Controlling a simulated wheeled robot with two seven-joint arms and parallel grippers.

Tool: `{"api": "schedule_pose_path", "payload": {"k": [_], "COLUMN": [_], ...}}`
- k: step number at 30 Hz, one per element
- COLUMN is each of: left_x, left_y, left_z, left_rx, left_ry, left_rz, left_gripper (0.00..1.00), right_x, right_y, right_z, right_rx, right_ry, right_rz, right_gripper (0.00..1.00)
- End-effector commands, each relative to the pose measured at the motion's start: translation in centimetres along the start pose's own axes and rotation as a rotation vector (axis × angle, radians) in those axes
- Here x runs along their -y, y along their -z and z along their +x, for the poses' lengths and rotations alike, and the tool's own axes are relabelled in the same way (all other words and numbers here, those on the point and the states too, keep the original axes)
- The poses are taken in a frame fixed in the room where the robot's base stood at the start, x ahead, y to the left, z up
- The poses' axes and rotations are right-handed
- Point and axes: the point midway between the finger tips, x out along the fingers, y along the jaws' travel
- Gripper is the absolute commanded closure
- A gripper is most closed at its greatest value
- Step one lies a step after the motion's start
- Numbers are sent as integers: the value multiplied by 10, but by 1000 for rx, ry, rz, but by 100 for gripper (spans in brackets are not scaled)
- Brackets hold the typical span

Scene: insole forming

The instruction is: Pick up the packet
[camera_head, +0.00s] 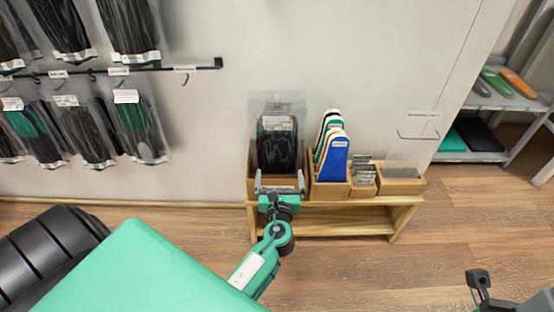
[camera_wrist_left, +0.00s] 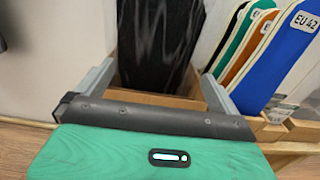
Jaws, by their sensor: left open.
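The packet (camera_head: 277,140) is a clear bag with black contents and a pale label, upright in a wooden box on a low wooden bench. Its black lower part fills the top middle of the left wrist view (camera_wrist_left: 158,40). My left gripper (camera_head: 279,181) is open in front of the packet. In the left wrist view its two grey fingers (camera_wrist_left: 158,78) are spread, one towards each side of the packet, with a gap and no visible contact. Part of my right arm's end (camera_head: 479,284) shows at the lower right; its jaws cannot be made out.
Coloured insoles (camera_head: 332,150) stand in the box just right of the packet, with a blue one in front. Smaller boxes (camera_head: 400,184) sit further right on the bench (camera_head: 330,228). Packets (camera_head: 88,135) hang on the wall at left. A grey shelf (camera_head: 470,157) is at right.

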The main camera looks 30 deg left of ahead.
Motion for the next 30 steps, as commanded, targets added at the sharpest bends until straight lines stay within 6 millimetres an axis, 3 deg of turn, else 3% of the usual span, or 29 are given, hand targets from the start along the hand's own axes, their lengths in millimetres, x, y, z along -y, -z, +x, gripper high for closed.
{"api": "schedule_pose_path", "payload": {"k": [9,15,23,26,30], "left_x": [-6,-8,-8,-8,-8], "left_y": [1,0,-1,-1,-1], "left_z": [32,56,59,59,59], "left_rx": [2,0,-1,-1,-1], "left_ry": [-1,0,0,1,1], "left_rz": [-3,-1,-2,-2,-2], "left_gripper": [1,1,1,15,42], "right_x": [0,0,0,0,0], "right_y": [-4,-1,4,4,2], "right_z": [-8,1,6,6,4], "right_rx": [3,-36,-55,-51,-45], "right_ry": [3,9,1,1,2], "right_rz": [1,-1,-2,-2,-1], "right_gripper": [64,64,64,64,64]}}
